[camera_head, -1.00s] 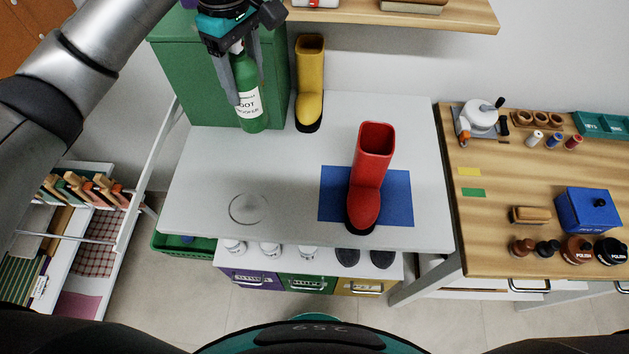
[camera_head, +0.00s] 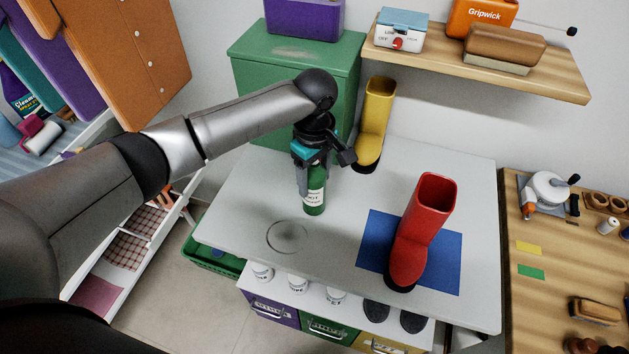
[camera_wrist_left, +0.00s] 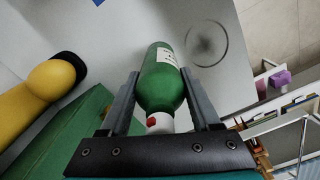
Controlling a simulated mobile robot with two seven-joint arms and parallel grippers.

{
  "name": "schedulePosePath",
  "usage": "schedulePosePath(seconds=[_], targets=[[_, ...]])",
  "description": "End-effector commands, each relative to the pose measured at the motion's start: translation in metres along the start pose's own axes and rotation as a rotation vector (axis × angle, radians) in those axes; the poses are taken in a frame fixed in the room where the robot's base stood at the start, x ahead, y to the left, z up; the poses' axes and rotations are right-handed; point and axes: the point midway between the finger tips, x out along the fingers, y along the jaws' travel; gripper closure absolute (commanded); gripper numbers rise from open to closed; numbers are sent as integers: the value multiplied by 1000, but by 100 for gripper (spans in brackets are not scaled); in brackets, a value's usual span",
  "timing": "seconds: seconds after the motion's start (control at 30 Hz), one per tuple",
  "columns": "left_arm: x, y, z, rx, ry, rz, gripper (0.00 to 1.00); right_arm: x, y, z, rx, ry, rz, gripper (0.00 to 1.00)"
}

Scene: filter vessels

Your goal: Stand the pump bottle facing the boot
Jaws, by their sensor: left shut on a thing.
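The green pump bottle (camera_head: 314,197) with a white label is upright in my left gripper (camera_head: 312,180), in front of the green cabinet. In the left wrist view the bottle (camera_wrist_left: 160,85) lies between both fingers of my left gripper (camera_wrist_left: 163,100), its white neck with a red spot toward the palm. I cannot tell whether its base touches the table. The red boot (camera_head: 421,235) stands on a blue mat (camera_head: 443,268) to the right of the bottle. My right gripper is not in view.
A round ring mark (camera_head: 288,237) lies on the white table (camera_head: 240,210) in front of the bottle. A yellow boot (camera_head: 374,125) stands behind, beside the green cabinet (camera_head: 290,62). A wooden shelf (camera_head: 555,80) overhangs the back right.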

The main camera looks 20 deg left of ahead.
Motion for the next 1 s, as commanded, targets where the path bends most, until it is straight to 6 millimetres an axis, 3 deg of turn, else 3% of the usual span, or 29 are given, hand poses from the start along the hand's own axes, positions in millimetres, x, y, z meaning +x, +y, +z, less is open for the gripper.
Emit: schedulePosePath(seconds=[0.1, 0.5, 0.53, 0.77, 1.0], targets=[[11, 1, 0, 0, 0, 2, 100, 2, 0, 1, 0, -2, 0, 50], [14, 1, 0, 0, 0, 3, 100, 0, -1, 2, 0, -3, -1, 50], [14, 1, 0, 1, 1, 3, 33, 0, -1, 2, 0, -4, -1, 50], [14, 1, 0, 0, 1, 2, 7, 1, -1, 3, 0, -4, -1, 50], [14, 1, 0, 0, 1, 2, 6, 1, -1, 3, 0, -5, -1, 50]])
